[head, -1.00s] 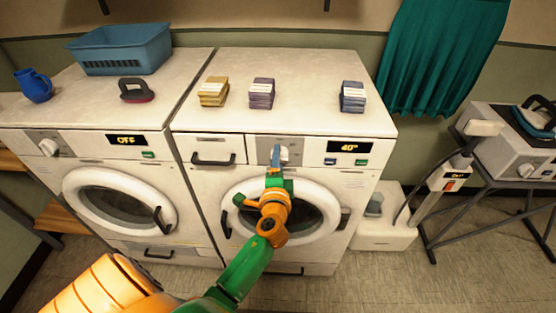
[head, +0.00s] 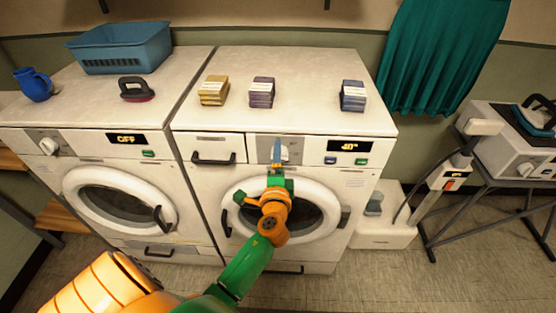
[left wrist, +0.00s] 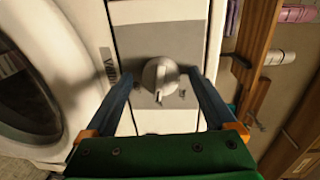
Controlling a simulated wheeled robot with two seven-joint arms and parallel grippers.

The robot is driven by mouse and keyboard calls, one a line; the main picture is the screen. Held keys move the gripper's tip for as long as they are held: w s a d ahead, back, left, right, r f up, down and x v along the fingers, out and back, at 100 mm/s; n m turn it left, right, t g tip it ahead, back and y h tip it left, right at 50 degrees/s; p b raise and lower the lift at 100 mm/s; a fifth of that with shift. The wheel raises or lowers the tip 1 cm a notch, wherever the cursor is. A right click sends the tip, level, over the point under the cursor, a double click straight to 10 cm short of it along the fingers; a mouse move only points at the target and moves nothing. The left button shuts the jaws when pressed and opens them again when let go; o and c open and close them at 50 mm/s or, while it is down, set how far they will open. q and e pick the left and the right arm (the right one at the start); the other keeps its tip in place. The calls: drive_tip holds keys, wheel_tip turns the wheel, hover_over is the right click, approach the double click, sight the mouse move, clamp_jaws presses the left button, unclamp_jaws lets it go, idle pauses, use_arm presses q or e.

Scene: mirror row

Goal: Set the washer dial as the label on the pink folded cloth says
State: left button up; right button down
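The right washer (head: 300,120) has a dial on its front panel, which shows in the left wrist view (left wrist: 160,76) as a silver knob with its pointer bar toward the bottom of the picture. Its display (head: 348,147) seems to read 40°. My left gripper (head: 277,152) is at the dial, with one blue finger on each side and gaps between fingers and knob. The folded cloth nearest to pink is a mauve-purple stack (head: 262,92) on the washer top, with a white label too small to read. My right gripper is out of view.
A yellow stack (head: 214,91) and a blue stack (head: 353,97) also sit on the washer top. The left washer (head: 120,160) reads OFF and bears a blue basket (head: 122,50), a jug (head: 34,85) and a dark brush-like object (head: 136,89). A metal table stands at right.

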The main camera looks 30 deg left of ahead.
use_arm(q)
drive_tip(key=b+v, duration=0.1)
drive_tip(key=v, duration=0.6)
idle(0.3)
drive_tip(key=s+d+f+n+g+h, duration=0.1)
drive_tip(key=s+d+f+g+h, duration=0.15)
drive_tip(key=f, duration=0.75)
drive_tip(key=s+d+f+g+h, duration=0.2)
drive_tip(key=s+d+f, duration=0.15)
drive_tip(key=f, duration=0.55)
drive_tip(key=s+d+f+n+g+h, duration=0.1)
drive_tip(key=s+d+f+g+h, duration=0.2)
drive_tip(key=f, duration=0.7)
drive_tip(key=s+a+f+n+g, duration=0.1)
drive_tip(key=s+f+n+g, duration=0.2)
drive_tip(key=s, duration=0.9)
drive_tip(key=s+a+f+n+g+h, duration=0.1)
drive_tip(key=s+f+n+g, duration=0.2)
drive_tip(key=s+f, duration=0.6)
drive_tip(key=s, duration=0.3)
drive_tip(key=shift+n, duration=0.4)
